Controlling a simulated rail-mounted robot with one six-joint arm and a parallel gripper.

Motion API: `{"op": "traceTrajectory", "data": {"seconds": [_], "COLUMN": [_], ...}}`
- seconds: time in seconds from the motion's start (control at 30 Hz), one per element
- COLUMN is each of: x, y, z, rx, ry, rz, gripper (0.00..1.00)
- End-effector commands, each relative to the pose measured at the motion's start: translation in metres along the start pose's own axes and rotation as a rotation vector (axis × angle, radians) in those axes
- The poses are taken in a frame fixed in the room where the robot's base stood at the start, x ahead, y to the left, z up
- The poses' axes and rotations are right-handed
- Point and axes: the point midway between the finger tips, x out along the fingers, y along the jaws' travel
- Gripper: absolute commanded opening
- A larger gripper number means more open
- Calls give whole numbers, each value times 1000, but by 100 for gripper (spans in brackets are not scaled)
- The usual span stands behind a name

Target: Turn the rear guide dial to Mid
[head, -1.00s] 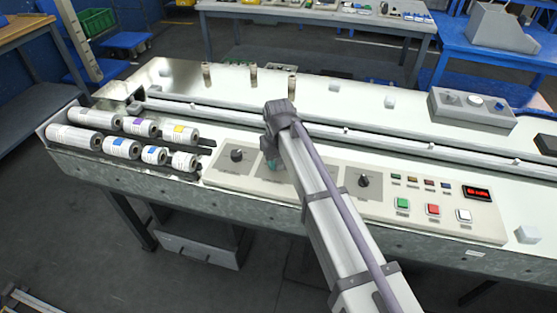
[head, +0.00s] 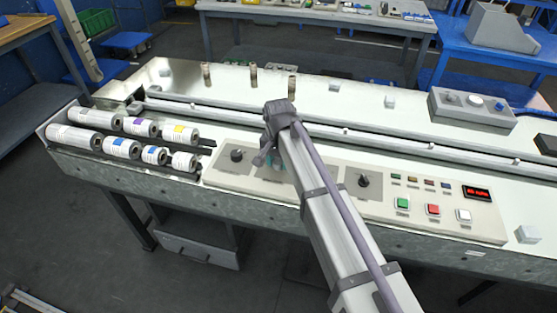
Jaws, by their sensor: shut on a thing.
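The control panel (head: 330,207) on the machine's front carries a black dial (head: 237,155) on its left plate and another black dial (head: 363,180) on its right plate. Their labels are too small to read, so I cannot tell which is named rear guide. The pointer and marks of that dial cannot be seen.
Green (head: 402,203), red (head: 433,209) and white (head: 464,215) buttons and a red display (head: 477,193) are at the panel's right. Several film rolls (head: 122,148) lie on the left. A long rail (head: 220,111) runs behind the panel. Three upright posts stand farther back.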

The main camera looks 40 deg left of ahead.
Motion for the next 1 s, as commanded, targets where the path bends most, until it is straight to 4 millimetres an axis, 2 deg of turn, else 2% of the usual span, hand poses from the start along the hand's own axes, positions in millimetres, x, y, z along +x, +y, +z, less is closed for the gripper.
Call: {"op": "traceTrajectory", "data": {"seconds": [0.57,0.6,0.87,1.0], "x": [0,0,0,0], "y": [0,0,0,0], "z": [0,0,0,0], "rx": [41,41,41,41], "ry": [-1,-1,-1,0], "rz": [1,1,0,0], "gripper": [16,41,65,65]}}
